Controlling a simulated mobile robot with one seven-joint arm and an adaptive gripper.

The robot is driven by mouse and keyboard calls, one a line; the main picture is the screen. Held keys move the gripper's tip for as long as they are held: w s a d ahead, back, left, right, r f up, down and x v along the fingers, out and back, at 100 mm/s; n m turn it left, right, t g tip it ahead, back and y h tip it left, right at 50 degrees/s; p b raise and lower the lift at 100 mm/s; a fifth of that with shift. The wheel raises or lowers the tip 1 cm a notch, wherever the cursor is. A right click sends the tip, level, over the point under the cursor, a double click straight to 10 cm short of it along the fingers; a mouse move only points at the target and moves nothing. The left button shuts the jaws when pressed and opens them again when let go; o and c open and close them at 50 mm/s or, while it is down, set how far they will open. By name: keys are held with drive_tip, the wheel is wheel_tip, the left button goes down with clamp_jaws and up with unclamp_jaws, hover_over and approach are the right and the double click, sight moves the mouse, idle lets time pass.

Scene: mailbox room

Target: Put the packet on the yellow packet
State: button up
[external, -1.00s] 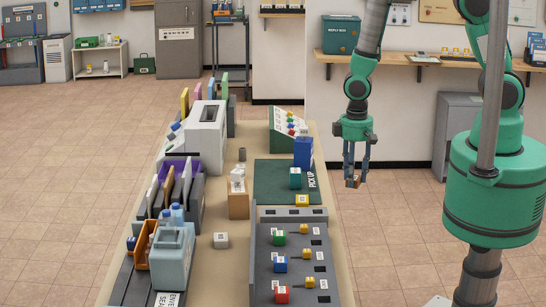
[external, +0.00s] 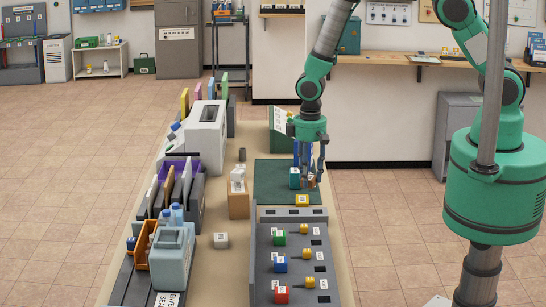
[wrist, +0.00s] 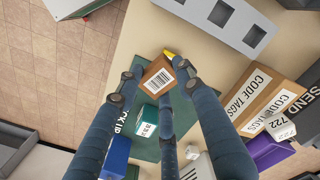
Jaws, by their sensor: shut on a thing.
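My gripper (external: 309,178) is shut on a small brown packet (wrist: 157,77) with a white barcode label, which sits between the fingertips in the wrist view. In the external view the gripper is above the green mat (external: 270,180) on the long table. The yellow packet (external: 302,200) lies at the near edge of that mat, a little nearer the camera than the gripper. In the wrist view only a bit of the yellow packet (wrist: 169,54) shows past the held packet, which hides the rest. I cannot tell the height gap between them.
A teal packet (external: 295,178) stands on the mat beside the gripper, with a blue box (external: 296,150) behind, partly hidden by the fingers. A grey panel (external: 262,250) with coloured blocks lies nearer the camera. A brown box (external: 238,205) stands left of the mat.

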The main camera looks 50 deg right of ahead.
drive_tip(key=shift+w+a+f, duration=0.1)
drive_tip(key=shift+w+a, duration=0.45)
drive_tip(key=shift+w, duration=0.3)
drive_tip(key=shift+f, duration=0.1)
drive_tip(key=shift+f, duration=1.65)
drive_tip(key=shift+f, duration=0.45)
drive_tip(key=o, duration=1.2)
drive_tip(key=shift+r, duration=0.15)
